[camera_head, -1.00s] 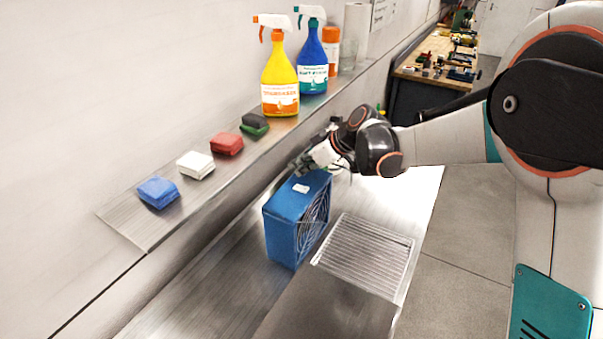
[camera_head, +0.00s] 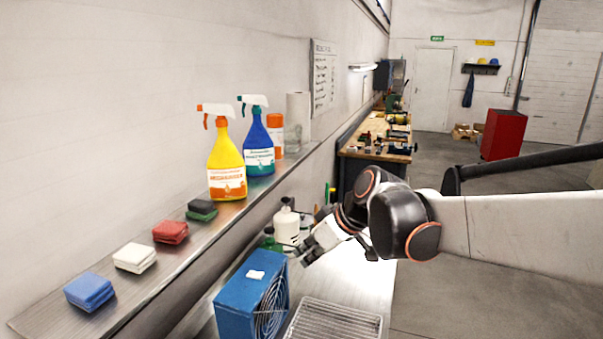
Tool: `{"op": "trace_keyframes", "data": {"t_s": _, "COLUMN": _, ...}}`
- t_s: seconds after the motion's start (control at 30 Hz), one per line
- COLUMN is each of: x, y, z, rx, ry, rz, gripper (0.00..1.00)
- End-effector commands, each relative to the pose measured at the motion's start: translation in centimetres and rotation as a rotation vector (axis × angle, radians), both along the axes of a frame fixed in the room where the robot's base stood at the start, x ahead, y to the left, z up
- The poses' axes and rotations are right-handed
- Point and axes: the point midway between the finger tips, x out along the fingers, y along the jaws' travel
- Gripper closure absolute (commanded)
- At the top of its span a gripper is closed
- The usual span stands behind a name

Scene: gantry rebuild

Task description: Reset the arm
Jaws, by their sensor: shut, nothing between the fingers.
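My arm (camera_head: 400,222) reaches in from the right edge of the picture. My gripper (camera_head: 306,258) hangs at its end, over the steel bench and just beyond the blue fan box (camera_head: 238,300). The gripper is shut and holds nothing. Its fingertips point down and to the left, close to the box's upper right corner; I cannot tell whether they touch it.
A wall shelf (camera_head: 150,262) carries sponges, a yellow spray bottle (camera_head: 227,160) and a blue spray bottle (camera_head: 258,145). A white bottle (camera_head: 286,224) stands behind my gripper. A wire rack (camera_head: 335,322) lies right of the box. The floor (camera_head: 460,295) to the right is clear.

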Motion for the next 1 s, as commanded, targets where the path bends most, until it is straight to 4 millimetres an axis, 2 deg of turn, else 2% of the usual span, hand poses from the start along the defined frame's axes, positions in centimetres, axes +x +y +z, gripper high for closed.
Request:
{"op": "trace_keyframes", "data": {"t_s": 0.03, "x": -1.5, "y": -1.4, "z": -0.9, "rx": -0.01, "ry": 0.009, "rz": -0.049, "gripper": 1.0}}
{"op": "trace_keyframes", "data": {"t_s": 0.1, "x": -3.3, "y": -3.2, "z": -1.4, "rx": -0.022, "ry": 0.021, "rz": -0.12, "gripper": 1.0}}
{"op": "trace_keyframes", "data": {"t_s": 0.37, "x": -10.1, "y": -9.5, "z": -4.6, "rx": -0.053, "ry": 0.048, "rz": -0.386, "gripper": 1.0}}
{"op": "trace_keyframes", "data": {"t_s": 0.7, "x": -18.6, "y": -16.4, "z": -11.0, "rx": -0.066, "ry": 0.04, "rz": -0.718, "gripper": 1.0}}
{"op": "trace_keyframes", "data": {"t_s": 0.83, "x": -20.9, "y": -18.2, "z": -13.2, "rx": -0.063, "ry": 0.029, "rz": -0.811, "gripper": 1.0}}
{"op": "trace_keyframes", "data": {"t_s": 1.0, "x": -22.3, "y": -19.3, "z": -14.5, "rx": -0.059, "ry": 0.02, "rz": -0.873, "gripper": 1.0}}
